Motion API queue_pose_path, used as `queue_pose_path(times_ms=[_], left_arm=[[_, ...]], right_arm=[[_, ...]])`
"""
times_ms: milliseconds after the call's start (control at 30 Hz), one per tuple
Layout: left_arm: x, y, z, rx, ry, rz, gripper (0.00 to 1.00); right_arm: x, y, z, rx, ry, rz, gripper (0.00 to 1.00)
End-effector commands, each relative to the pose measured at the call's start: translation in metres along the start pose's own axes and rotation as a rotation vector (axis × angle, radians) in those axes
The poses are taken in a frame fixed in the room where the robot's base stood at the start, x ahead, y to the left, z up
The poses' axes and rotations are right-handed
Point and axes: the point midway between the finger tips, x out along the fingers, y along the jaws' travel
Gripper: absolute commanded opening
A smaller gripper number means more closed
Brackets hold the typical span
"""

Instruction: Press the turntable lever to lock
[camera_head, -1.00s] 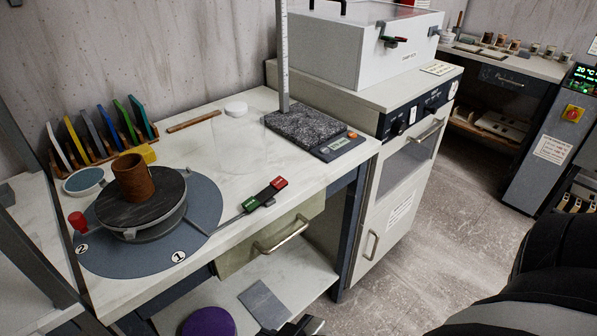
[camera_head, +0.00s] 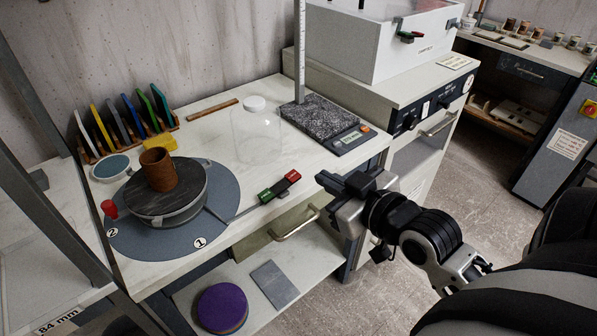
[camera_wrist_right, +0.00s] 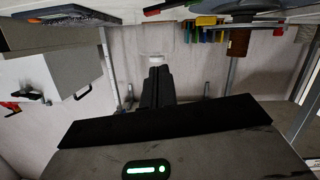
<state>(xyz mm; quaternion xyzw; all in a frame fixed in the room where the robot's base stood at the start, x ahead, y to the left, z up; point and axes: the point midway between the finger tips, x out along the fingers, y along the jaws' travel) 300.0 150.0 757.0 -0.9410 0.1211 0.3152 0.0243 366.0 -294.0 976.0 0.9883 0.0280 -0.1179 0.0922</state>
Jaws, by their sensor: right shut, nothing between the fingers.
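The turntable (camera_head: 165,208) is a dark round disc on a blue-grey base plate marked 1 and 2, at the left of the bench. A brown cylinder (camera_head: 158,170) stands on it. A metal rod runs from the turntable toward a lever-like bar (camera_head: 280,187) with a green end and a red end at the bench's front edge. A red knob (camera_head: 110,209) stands at the plate's left. My right gripper (camera_head: 324,180) is shut and empty, just right of the red end and apart from it. In the right wrist view its dark fingers (camera_wrist_right: 156,88) are together. My left gripper is not in view.
A clear jar (camera_head: 257,135) stands mid-bench, with a granite slab scale (camera_head: 318,116) behind right. A rack of coloured plates (camera_head: 125,125) is at the back left. A drawer handle (camera_head: 297,226) juts out below the bar. A lower shelf holds a purple disc (camera_head: 222,307).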

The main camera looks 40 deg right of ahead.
Motion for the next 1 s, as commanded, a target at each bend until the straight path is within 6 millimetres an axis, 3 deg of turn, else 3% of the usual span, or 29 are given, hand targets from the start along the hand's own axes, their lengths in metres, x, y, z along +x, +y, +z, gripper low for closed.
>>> queue_pose_path(times_ms=[267, 667, 800, 1000], left_arm=[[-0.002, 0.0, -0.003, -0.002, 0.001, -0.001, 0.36], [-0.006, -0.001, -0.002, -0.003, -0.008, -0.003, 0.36], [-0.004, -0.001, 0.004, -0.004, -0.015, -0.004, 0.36], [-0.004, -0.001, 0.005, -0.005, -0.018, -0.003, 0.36]], right_arm=[[0.02, 0.0, -0.001, 0.004, 0.003, 0.001, 0.0], [0.103, 0.0, -0.002, 0.004, 0.002, 0.0, 0.0], [0.106, -0.001, 0.025, 0.001, -0.005, -0.001, 0.0], [0.109, -0.001, 0.039, 0.001, -0.002, -0.002, 0.0]])
